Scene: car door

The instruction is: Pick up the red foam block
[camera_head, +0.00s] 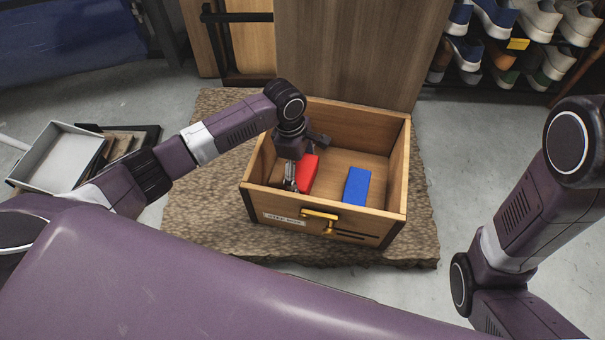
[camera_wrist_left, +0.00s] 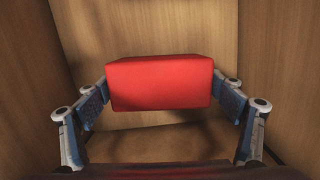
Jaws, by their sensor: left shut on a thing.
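The red foam block (camera_head: 308,174) is inside an open wooden drawer box, in its left part. My left gripper (camera_head: 292,180) reaches down into the box from above and is shut on the block. In the left wrist view the red foam block (camera_wrist_left: 160,82) sits between the two fingers of my left gripper (camera_wrist_left: 160,90), with a finger pad against each side. Wooden surfaces of the box show around it. I cannot tell whether the block is clear of the box floor. My right gripper is out of the frames.
A blue block (camera_head: 356,186) lies in the right part of the wooden box (camera_head: 398,160). The box has a brass handle (camera_head: 319,214) and stands on a rough brown mat (camera_head: 200,205). A grey tray (camera_head: 62,152) is at the left. Shoes fill a rack at the upper right.

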